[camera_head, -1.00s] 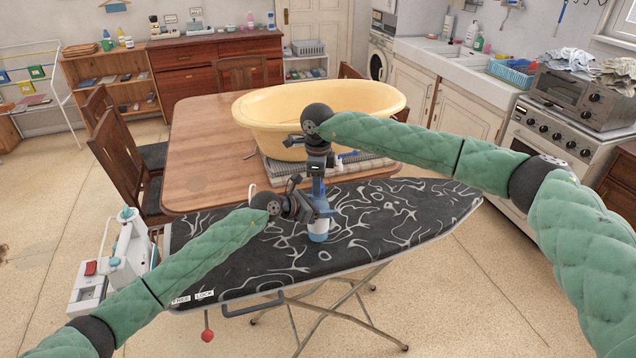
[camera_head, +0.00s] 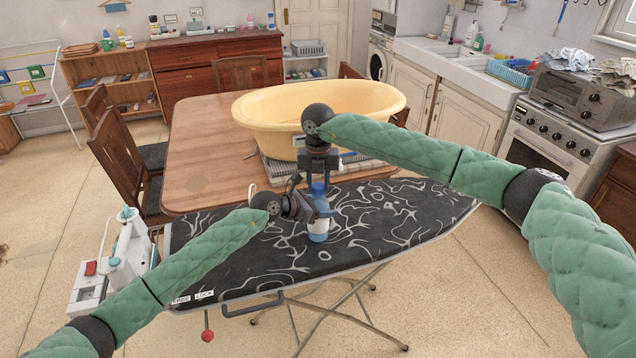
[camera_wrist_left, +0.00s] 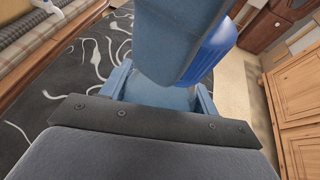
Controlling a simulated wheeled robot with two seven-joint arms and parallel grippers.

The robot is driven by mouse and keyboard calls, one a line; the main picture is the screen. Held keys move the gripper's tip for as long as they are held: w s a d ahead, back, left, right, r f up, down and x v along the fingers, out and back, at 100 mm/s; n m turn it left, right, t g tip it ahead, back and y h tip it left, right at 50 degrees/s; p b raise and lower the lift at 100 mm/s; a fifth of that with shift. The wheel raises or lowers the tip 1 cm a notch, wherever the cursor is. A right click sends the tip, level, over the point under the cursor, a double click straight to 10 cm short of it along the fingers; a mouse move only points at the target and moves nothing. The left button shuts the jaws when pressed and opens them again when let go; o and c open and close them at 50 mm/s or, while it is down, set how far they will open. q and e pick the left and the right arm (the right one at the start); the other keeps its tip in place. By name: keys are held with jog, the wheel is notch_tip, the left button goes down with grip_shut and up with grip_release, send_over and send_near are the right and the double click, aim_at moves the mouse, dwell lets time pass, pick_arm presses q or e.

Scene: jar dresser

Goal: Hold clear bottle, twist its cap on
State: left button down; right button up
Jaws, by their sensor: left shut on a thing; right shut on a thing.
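The clear bottle (camera_head: 318,232) stands upright on the dark patterned ironing board (camera_head: 400,225); its lower part shows pale with a bluish tint. My left gripper (camera_head: 316,207) reaches it from the left and is shut on its body. My right gripper (camera_head: 318,186) points down from above and is shut on the blue cap at the bottle's top. In the left wrist view, the ribbed bright blue cap (camera_wrist_left: 213,50) shows beside a broad blue-grey finger of my right gripper. The bottle's neck is mostly hidden, so I cannot tell how tight the cap sits.
A wooden table (camera_head: 205,150) with a large yellow tub (camera_head: 270,112) stands behind the board. The board's right part is clear. A stove (camera_head: 550,145) stands at the right.

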pick_arm(q)
jog(key=shift+s+d, duration=0.15)
pick_arm(e)
jog(key=m, duration=0.4)
jog(key=shift+w, duration=0.1)
jog(key=m, duration=0.4)
jog(key=shift+d+m, duration=0.1)
jog(key=shift+m, duration=0.2)
jog(key=m, duration=0.5)
jog(key=shift+m, duration=0.3)
jog(key=m, duration=0.4)
jog(key=o, duration=1)
notch_tip(320, 180, up, 12)
pick_arm(q)
jog(key=shift+c, duration=1.5)
grip_release()
